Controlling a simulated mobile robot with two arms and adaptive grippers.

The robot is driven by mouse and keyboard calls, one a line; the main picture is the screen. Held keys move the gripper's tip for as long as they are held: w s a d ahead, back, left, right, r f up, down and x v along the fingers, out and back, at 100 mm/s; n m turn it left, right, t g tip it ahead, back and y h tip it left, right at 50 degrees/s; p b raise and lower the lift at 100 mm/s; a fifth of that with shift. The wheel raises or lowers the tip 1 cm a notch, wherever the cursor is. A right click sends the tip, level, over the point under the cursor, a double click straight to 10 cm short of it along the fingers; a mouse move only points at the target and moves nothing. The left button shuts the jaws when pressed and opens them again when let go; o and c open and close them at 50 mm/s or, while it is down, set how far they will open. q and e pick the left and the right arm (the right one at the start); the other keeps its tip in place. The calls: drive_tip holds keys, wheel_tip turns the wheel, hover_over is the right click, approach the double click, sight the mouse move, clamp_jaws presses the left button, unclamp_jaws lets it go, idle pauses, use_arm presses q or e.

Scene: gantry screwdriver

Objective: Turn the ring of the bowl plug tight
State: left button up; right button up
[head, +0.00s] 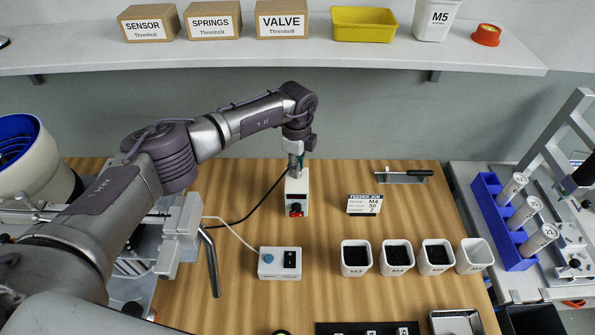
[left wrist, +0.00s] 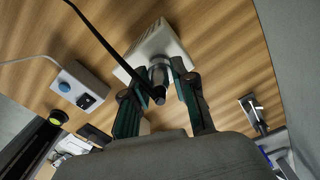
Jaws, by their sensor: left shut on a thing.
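The bowl plug (left wrist: 158,75) is a metal ring with a black cable end, on the face of the white controller box (left wrist: 150,48). My left gripper (left wrist: 164,70) is shut on the plug's ring, with one green finger on each side. In the head view the controller box (head: 296,198) stands on the wooden table, and my left gripper (head: 297,163) reaches down behind it. The plug is hidden there. The thread of the ring is not visible, so its tightness cannot be told. My right gripper is not in view.
A black cable (head: 254,212) runs left from the box. A switch box (head: 280,263) stands in front, and a small sign (head: 364,204) stands to the right. The blue-lined bowl feeder (head: 30,155) is at the left. Several white bins (head: 356,258) stand at the front right.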

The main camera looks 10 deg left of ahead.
use_arm(q)
drive_tip(key=m+b, duration=0.2)
drive_tip(key=m, duration=0.1)
drive_tip(key=m+b, duration=0.1)
drive_tip(key=m, duration=0.3)
drive_tip(key=shift+w+f+b, duration=0.1)
drive_tip(key=shift+f+b, duration=0.1)
drive_tip(key=shift+b, duration=0.15)
drive_tip(key=m, duration=0.2)
drive_tip(key=shift+r+m+b, duration=0.2)
drive_tip(key=shift+m+b, duration=0.1)
drive_tip(key=shift+b, duration=0.1)
drive_tip(key=shift+f+m+b, duration=0.1)
drive_tip(key=shift+m+b, duration=0.25)
drive_tip(key=shift+m, duration=0.15)
drive_tip(key=m+b, duration=0.3)
drive_tip(key=m, duration=0.2)
drive_tip(key=shift+f, duration=0.1)
drive_tip(key=m, duration=0.1)
drive_tip(key=m+b, duration=0.1)
drive_tip(key=m, duration=0.1)
drive_tip(key=shift+r+m, duration=0.25)
drive_tip(key=shift+m, duration=0.05)
drive_tip(key=o, duration=0.7)
drive_tip(key=shift+o, duration=0.2)
